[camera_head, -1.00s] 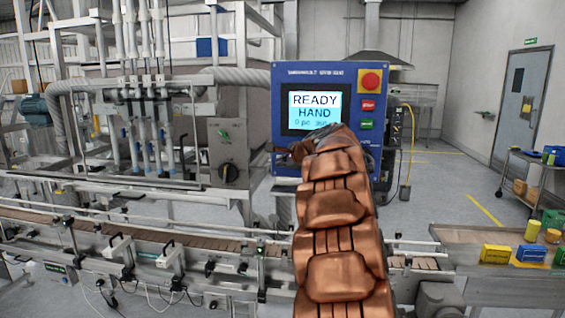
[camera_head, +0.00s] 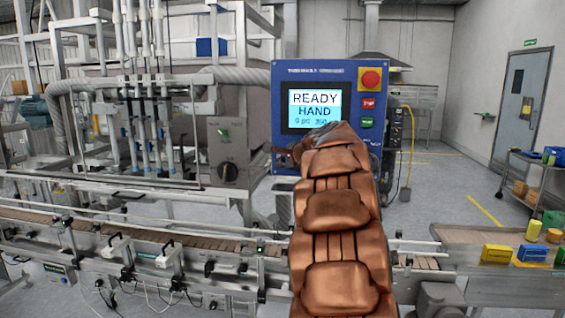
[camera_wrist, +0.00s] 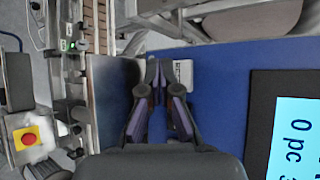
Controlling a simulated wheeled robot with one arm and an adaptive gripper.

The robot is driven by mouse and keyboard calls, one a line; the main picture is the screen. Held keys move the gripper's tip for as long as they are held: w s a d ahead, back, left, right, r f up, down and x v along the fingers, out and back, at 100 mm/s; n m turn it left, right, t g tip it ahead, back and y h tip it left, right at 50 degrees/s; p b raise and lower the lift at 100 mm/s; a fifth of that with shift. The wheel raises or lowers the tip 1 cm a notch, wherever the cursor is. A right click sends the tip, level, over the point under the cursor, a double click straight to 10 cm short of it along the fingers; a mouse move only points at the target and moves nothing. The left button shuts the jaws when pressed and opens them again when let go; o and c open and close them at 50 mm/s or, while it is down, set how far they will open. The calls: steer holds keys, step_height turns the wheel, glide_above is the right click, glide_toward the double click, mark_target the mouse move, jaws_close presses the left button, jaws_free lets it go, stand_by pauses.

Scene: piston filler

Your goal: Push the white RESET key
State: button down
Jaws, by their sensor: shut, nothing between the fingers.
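The blue control panel (camera_head: 346,75) stands behind the line in the head view, and its screen (camera_head: 314,110) reads READY, HAND. In the wrist view the blue panel face (camera_wrist: 222,95) fills the middle and right. A white key (camera_wrist: 184,72) with small dark lettering, too small to read, sits near the panel's edge there. My gripper (camera_wrist: 159,72) is shut and empty, its fingertips just left of the white key. The right finger partly covers the key. I cannot tell whether it touches. In the head view my arm hides the panel's lower part and the key.
A red stop button on a yellow plate (camera_head: 370,79), a red key (camera_head: 368,103) and a green key (camera_head: 367,123) line the panel's right side. A conveyor (camera_head: 190,240) runs in front. Yellow and blue boxes (camera_head: 514,253) lie on the right table.

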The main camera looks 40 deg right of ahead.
steer(key=s+a, duration=0.1)
steer(key=s+a+b, duration=0.1)
steer(key=a, duration=0.1)
steer(key=shift+s+a, duration=0.15)
stand_by(0.9)
steer(key=s+a+f+n+g+y, duration=0.15)
steer(key=a+f+n, duration=0.3)
steer(key=a, duration=0.75)
steer(key=s+a+f+n+g+y, duration=0.1)
steer(key=a+f+n+g+y, duration=0.2)
steer(key=a+f, duration=0.55)
steer(key=s+a+f+n+g+y, duration=0.1)
steer(key=s+a+f+n+g, duration=0.15)
steer(key=s+a, duration=0.45)
steer(key=s+a+f+n+g, duration=0.1)
steer(key=s+a+f+n, duration=0.25)
steer(key=a, duration=0.65)
steer(key=s+a+f+n+g, duration=0.1)
steer(key=s+f+n+g, duration=0.1)
steer(key=s, duration=0.6)
steer(key=s+a+f+n+g+h, duration=0.1)
steer(key=s+a+f+n+g, duration=0.1)
steer(key=s+n, duration=0.3)
steer(key=s+a+f+n+g+h, duration=0.1)
steer(key=s+f+n, duration=0.3)
steer(key=s, duration=0.7)
steer(key=shift+a+f+g, duration=0.15)
steer(key=shift+a+g, duration=0.3)
steer(key=shift+g, duration=0.25)
